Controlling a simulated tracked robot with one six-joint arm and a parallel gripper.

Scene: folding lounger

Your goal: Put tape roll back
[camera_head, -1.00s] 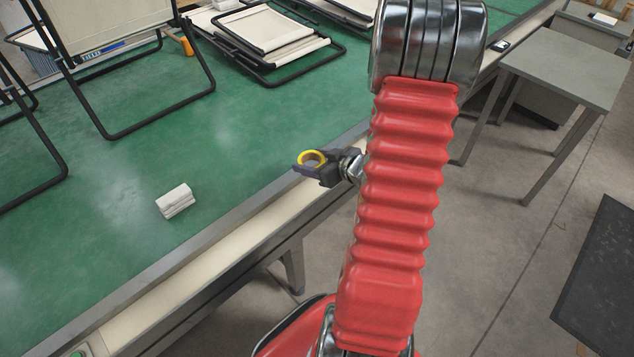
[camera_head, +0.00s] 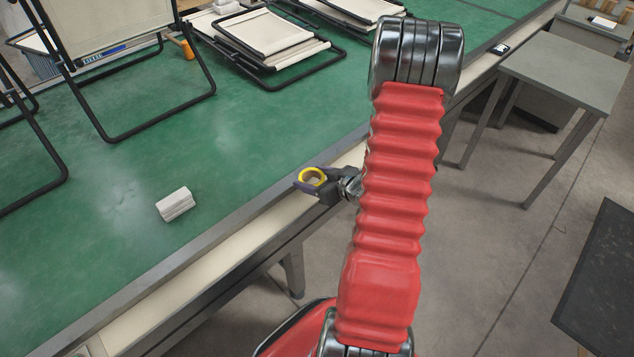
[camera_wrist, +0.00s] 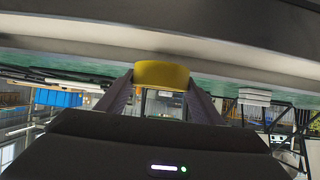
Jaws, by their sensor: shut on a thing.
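The yellow tape roll (camera_head: 312,176) is held in my gripper (camera_head: 311,186), at the near edge of the green table in the head view. My gripper is shut on the roll. In the wrist view the yellow tape roll (camera_wrist: 162,74) sits between the two dark fingertips of my gripper (camera_wrist: 160,82), with its outer band facing the camera. I cannot tell how high the roll is above the table edge.
The green table (camera_head: 120,190) has a clear middle. A small white block (camera_head: 175,204) lies on it to the left. Black-framed folding loungers (camera_head: 265,35) stand and lie at the back and left. A grey side table (camera_head: 565,75) stands at the right.

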